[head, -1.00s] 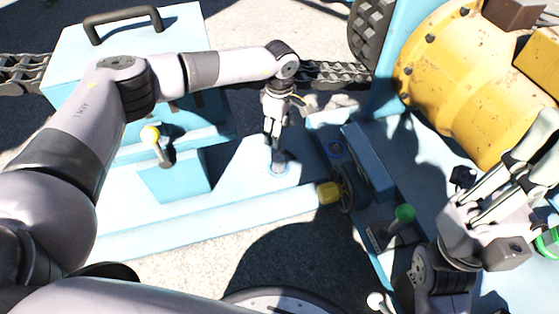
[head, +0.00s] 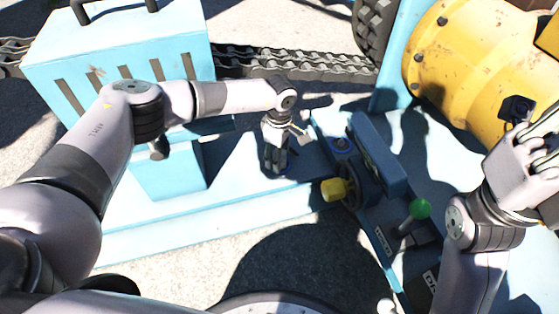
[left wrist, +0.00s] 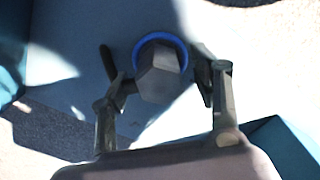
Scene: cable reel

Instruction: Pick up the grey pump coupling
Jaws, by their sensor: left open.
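The grey pump coupling (left wrist: 160,78) shows in the left wrist view as a grey, hex-shaped piece with a blue ring around it, on the light-blue deck. My left gripper (left wrist: 164,84) is open, with one finger on each side of it. The left finger looks close to the coupling; I cannot tell if it touches. In the head view my left gripper (head: 275,164) points down at the deck and hides most of the coupling. My right gripper (head: 536,140) is at the right edge, near the yellow drum; its fingers are not clear.
A yellow knob (head: 334,190) and a green-topped lever (head: 415,215) stand right of my left gripper. A slotted blue box (head: 60,55) stands behind my left arm. A heavy chain (head: 330,67) runs behind. The yellow drum (head: 475,60) fills the upper right.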

